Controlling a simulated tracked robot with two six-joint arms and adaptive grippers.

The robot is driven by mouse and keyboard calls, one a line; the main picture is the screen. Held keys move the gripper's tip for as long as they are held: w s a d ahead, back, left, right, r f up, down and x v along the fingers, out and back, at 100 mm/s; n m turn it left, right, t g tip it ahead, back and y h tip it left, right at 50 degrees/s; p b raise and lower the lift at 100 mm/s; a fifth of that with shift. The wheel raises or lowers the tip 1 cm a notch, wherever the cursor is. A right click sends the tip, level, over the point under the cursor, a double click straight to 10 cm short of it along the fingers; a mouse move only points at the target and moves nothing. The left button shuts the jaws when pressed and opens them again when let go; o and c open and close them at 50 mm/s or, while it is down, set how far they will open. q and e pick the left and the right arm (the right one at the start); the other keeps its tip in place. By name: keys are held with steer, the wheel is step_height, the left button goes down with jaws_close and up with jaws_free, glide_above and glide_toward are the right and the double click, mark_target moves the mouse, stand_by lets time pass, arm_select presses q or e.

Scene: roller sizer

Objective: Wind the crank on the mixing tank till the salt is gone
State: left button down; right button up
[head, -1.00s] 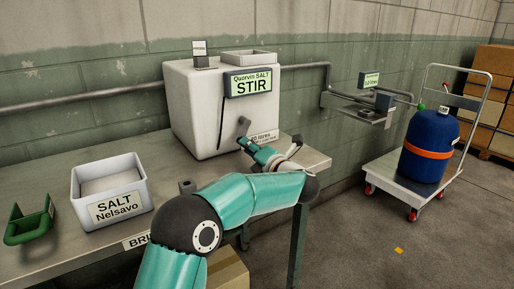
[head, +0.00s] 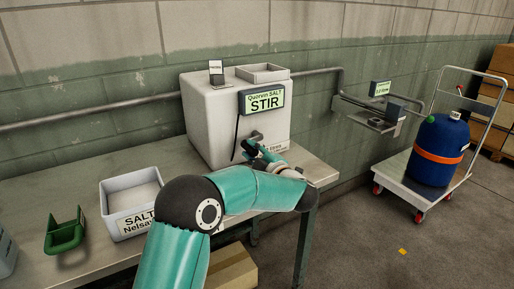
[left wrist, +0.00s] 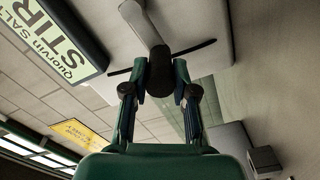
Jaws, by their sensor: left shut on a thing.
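The mixing tank (head: 207,120) is a white box on the bench against the wall. Its display (head: 266,101) reads "Quorvin SALT STIR"; the display also shows in the left wrist view (left wrist: 55,40). The grey crank (left wrist: 143,25) is on the tank's front face, and its handle end is between my left fingers. My left gripper (head: 252,150) is at the tank's front, shut on the crank; it also shows in the left wrist view (left wrist: 160,77). The salt inside the tank cannot be seen. My right gripper is not in view.
A white bin (head: 121,221) labelled "SALT Nelsavo" and a green scoop (head: 66,236) are on the bench (head: 30,200) at left. A trolley (head: 408,186) with a blue drum (head: 437,150) stands at right. A cardboard box (head: 232,272) is under the bench.

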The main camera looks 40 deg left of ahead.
mark_target(253, 138)
arm_select(q)
steer(key=r+m+p, duration=0.1)
steer(key=m+p, duration=0.1)
steer(key=p, duration=0.1)
steer(key=r+m+p, duration=0.1)
steer(key=m+p, duration=0.2)
steer(key=r+m+p, duration=0.2)
steer(key=p, duration=0.1)
steer(key=shift+w+a, duration=0.1)
steer(key=shift+w, duration=0.2)
steer(key=shift+w+d+r+m+p, duration=0.3)
steer(key=shift+w+m+p, duration=0.3)
steer(key=shift+m+p, duration=1.15)
steer(key=shift+w+d+r+m+p, duration=0.25)
steer(key=shift+w+m+p, duration=0.35)
steer(key=shift+m+p, duration=1.2)
steer(key=shift+w+d+r+m+p, duration=0.3)
steer(key=shift+w+m+p, duration=0.3)
steer(key=shift+m+p, duration=1.15)
steer(key=shift+f, duration=0.1)
